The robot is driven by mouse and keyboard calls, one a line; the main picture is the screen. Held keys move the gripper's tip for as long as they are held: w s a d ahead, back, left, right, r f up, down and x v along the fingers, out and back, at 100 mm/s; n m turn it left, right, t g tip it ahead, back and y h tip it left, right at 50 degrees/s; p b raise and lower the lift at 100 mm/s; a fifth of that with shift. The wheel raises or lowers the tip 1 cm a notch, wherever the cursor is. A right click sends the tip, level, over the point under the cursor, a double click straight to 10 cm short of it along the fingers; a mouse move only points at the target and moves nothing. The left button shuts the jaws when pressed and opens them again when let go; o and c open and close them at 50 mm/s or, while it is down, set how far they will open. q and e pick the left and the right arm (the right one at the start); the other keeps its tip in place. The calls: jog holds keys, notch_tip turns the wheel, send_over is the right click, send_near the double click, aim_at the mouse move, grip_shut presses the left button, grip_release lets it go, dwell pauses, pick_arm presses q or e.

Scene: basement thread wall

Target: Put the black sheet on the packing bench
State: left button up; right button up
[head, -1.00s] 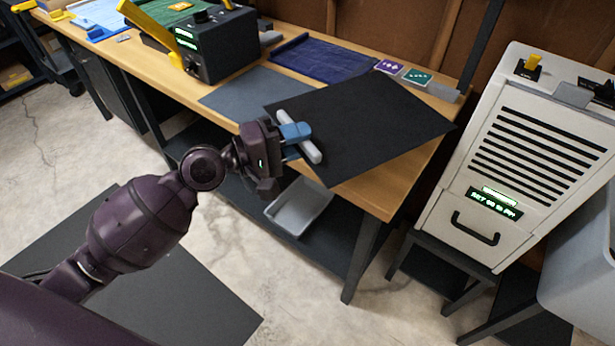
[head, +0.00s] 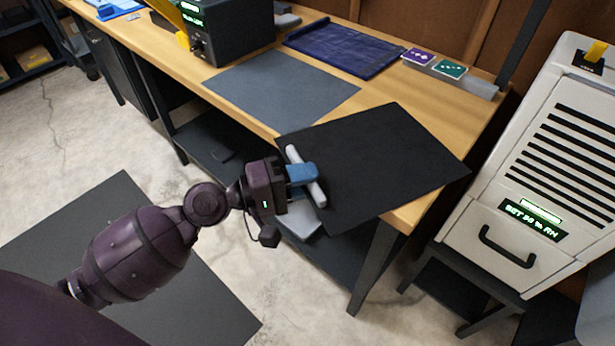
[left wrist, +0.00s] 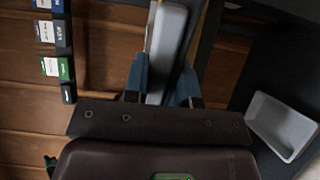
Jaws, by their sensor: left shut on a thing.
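The black sheet (head: 385,165) shows in the head view over the right front corner of the packing bench (head: 290,105). Part of it juts past the bench's front edge. A light grey bar (head: 319,193) runs along its left edge. My left gripper (head: 303,174), with blue fingers, is shut on this bar. The left wrist view shows the grey bar (left wrist: 170,40) between the two blue fingers. Whether the sheet touches the bench top cannot be told. My right gripper is out of view.
A grey mat (head: 280,88) lies flat on the bench left of the sheet. A dark box with a green display (head: 230,30) stands at left. A white cabinet (head: 550,140) stands at right.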

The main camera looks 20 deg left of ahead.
pick_arm(q)
jog(key=o, duration=0.5)
jog(key=shift+f, duration=0.15)
jog(key=o, duration=0.4)
jog(key=shift+o, duration=0.2)
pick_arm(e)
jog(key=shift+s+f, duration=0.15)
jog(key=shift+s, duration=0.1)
pick_arm(q)
jog(key=shift+r, duration=0.45)
jog(key=b+v, duration=0.2)
jog(key=v, duration=1)
jog(key=shift+f+b, duration=0.2)
jog(key=shift+b, duration=0.1)
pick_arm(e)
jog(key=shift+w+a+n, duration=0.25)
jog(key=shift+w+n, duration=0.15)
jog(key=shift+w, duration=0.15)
